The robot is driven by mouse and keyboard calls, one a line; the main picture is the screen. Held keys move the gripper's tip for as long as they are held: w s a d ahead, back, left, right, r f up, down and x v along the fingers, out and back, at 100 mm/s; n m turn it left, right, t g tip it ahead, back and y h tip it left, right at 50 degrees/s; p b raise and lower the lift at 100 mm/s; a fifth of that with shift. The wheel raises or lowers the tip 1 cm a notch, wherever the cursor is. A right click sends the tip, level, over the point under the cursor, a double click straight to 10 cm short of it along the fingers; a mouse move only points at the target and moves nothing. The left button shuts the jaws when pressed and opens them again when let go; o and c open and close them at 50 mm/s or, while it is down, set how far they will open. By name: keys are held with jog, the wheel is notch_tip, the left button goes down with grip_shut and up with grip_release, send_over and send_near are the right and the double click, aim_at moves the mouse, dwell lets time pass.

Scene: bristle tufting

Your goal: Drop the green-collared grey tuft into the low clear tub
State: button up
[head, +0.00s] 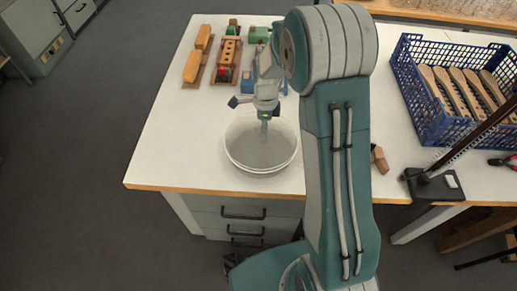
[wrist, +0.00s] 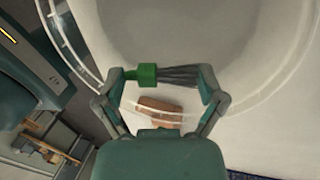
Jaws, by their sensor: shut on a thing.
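The tuft, with a green collar (wrist: 148,74) and dark grey bristles (wrist: 180,76), lies crosswise between the fingertips of my gripper (wrist: 163,77) in the wrist view. One finger is at the collar end, the other at the bristle end. In the head view, my gripper (head: 266,108) is above the low clear tub (head: 260,165), over its far part. The tub stands near the front edge of the table, and its curved clear rim also shows in the wrist view (wrist: 72,62). The tuft is too small to make out clearly in the head view.
Wooden blocks (head: 198,55), a wooden rack (head: 227,60) and a green block (head: 258,35) stand behind the tub. A blue crate (head: 432,125) of wooden brush bodies is at right. A black stand (head: 433,185) is at the front right. The table left of the tub is clear.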

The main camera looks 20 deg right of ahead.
jog(key=shift+f, duration=0.2)
jog(key=shift+d, duration=0.45)
jog(key=o, duration=0.4)
jog(key=shift+d, duration=0.4)
jog(key=shift+o, duration=0.2)
jog(key=shift+a, duration=0.55)
jog(key=shift+w+a+r, duration=0.1)
jog(key=shift+r, duration=0.2)
jog(key=v, duration=1.1)
jog(key=shift+d, duration=0.2)
jog(key=shift+r, duration=0.2)
